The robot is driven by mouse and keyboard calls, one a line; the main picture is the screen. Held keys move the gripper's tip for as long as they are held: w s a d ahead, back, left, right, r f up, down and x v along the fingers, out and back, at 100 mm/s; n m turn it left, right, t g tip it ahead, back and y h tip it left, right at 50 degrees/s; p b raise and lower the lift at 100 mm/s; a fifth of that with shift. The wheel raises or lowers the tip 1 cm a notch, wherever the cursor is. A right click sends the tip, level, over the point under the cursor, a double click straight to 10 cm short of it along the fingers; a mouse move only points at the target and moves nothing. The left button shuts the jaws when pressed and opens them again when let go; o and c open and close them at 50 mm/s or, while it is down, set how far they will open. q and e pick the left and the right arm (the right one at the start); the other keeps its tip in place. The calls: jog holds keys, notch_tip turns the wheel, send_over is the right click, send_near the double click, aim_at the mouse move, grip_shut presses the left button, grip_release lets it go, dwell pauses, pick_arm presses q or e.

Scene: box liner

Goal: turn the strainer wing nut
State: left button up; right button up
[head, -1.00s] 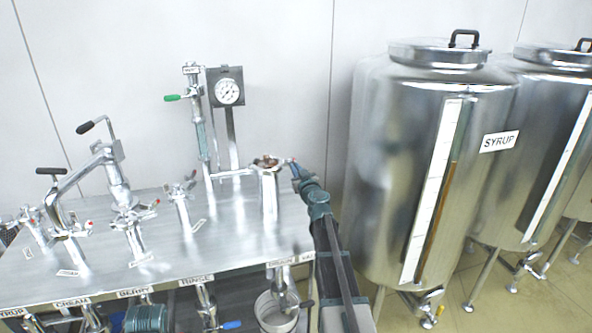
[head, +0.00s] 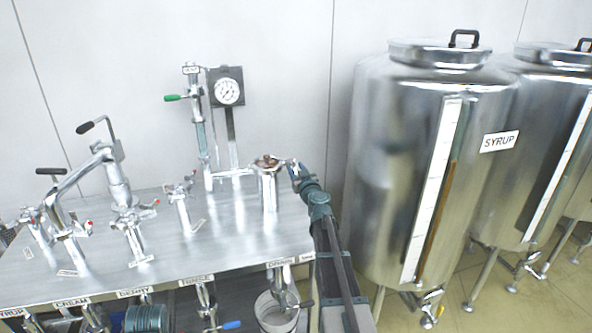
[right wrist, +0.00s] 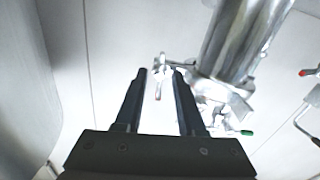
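The strainer (head: 268,190) is a shiny upright metal cylinder near the right end of the steel bench, with a brownish top. Its wing nut (right wrist: 159,64) is a small bright metal piece on a stem beside the strainer body, which fills the upper right of the right wrist view (right wrist: 240,40). My right gripper (head: 293,168) is at the strainer's upper right side. In the right wrist view its two dark fingers (right wrist: 161,73) are apart, with the wing nut seen between the tips. I cannot tell whether they touch it. My left gripper is not in view.
A gauge (head: 227,92) and a green-handled pipe (head: 193,97) stand behind the strainer. Several valves and a bent pipe crowd the bench (head: 230,238) to the left. A large syrup tank (head: 385,170) stands close to the right of my arm. A bucket (head: 272,314) is below the front edge.

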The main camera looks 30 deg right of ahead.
jog(key=v, duration=1.3)
jog(key=shift+s, duration=0.25)
jog(key=shift+a, duration=0.1)
